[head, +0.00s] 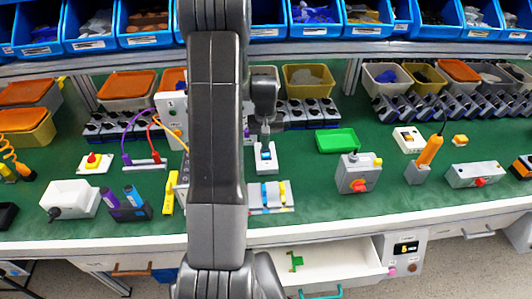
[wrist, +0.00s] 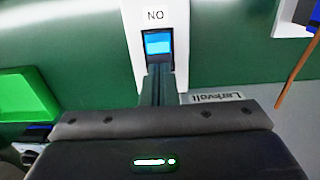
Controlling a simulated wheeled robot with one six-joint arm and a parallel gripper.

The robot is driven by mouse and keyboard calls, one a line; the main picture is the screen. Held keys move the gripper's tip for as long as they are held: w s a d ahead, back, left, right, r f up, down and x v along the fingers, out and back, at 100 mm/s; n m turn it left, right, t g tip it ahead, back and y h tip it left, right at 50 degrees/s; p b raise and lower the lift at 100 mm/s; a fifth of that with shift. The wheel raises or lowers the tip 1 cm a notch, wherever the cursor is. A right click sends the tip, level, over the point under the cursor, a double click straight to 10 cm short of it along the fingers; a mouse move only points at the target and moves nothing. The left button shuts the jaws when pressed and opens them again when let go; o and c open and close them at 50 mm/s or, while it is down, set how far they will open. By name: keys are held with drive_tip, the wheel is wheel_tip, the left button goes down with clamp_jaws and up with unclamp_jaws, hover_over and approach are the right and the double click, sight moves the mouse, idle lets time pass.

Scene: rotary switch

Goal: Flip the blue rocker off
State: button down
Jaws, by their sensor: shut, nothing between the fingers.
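The blue rocker (head: 266,154) sits in a white switch housing (head: 264,167) on the green bench, just right of my arm in the head view. In the wrist view the blue rocker (wrist: 158,44) shows in a dark frame. My gripper (head: 265,135) points down at the housing. In the wrist view my shut, empty gripper (wrist: 158,70) has its fingertips at the rocker's near edge and hides part of the frame there. I cannot tell whether they touch.
A green tray (head: 337,140) lies to the right; it also shows at the left of the wrist view (wrist: 22,100). A grey box with a red knob (head: 358,172) stands further right. A panel with blue and yellow parts (head: 271,196) lies in front. Bins (head: 309,80) line the back.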

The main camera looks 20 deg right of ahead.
drive_tip(key=shift+f+b, duration=0.3)
drive_tip(key=shift+f, duration=0.15)
drive_tip(key=shift+r+p, duration=2.2)
drive_tip(key=shift+r, duration=1.4)
drive_tip(key=shift+f, duration=0.15)
drive_tip(key=shift+f+b, duration=2.3)
drive_tip(key=shift+f, duration=1.25)
drive_tip(key=shift+r, duration=0.15)
drive_tip(key=shift+r, duration=0.2)
